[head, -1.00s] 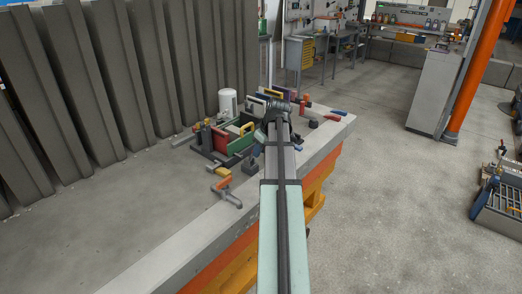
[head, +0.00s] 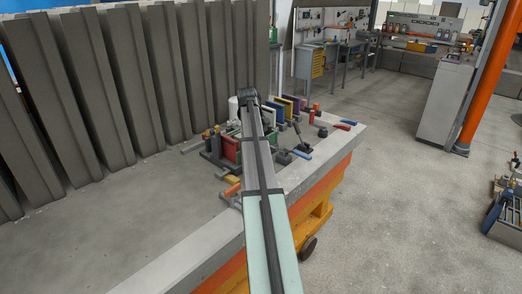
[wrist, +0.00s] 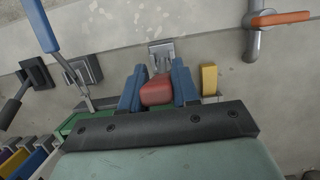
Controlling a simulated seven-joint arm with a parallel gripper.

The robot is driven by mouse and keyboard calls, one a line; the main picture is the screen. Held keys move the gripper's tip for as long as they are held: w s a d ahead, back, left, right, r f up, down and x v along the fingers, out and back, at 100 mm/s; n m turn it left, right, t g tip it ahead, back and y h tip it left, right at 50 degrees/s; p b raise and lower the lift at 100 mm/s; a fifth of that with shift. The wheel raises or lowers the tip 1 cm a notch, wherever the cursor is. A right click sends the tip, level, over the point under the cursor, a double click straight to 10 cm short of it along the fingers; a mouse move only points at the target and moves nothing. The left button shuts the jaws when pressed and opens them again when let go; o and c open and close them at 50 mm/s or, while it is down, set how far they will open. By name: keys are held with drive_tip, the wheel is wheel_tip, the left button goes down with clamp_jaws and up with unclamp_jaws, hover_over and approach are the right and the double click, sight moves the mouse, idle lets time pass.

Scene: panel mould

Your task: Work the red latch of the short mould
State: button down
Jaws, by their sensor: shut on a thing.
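In the wrist view my gripper (wrist: 158,80) has two blue fingers, one on each side of the red latch (wrist: 156,92). The fingers are shut on its rounded red handle. A grey metal bracket (wrist: 161,54) is just beyond the fingertips. A green mould edge (wrist: 75,122) shows at the left, and my dark gripper body hides much of the mould. In the head view my arm covers the gripper and the latch. Part of a red panel (head: 229,149) shows left of the arm there.
A yellow block (wrist: 209,78) is close right of the fingers. A blue-handled lever (wrist: 41,28) and a black lever (wrist: 22,92) stand left. An orange-handled clamp (wrist: 280,18) is at the upper right. Coloured panels (head: 286,107) stand beyond my arm.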

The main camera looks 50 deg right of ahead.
drive_tip(key=shift+w+g, duration=0.25)
drive_tip(key=shift+g, duration=0.05)
drive_tip(key=c, duration=0.9)
unclamp_jaws()
drive_tip(key=shift+w+r, duration=0.2)
drive_tip(key=shift+r, duration=0.35)
drive_tip(key=w, duration=1.2)
drive_tip(key=shift+c, duration=0.2)
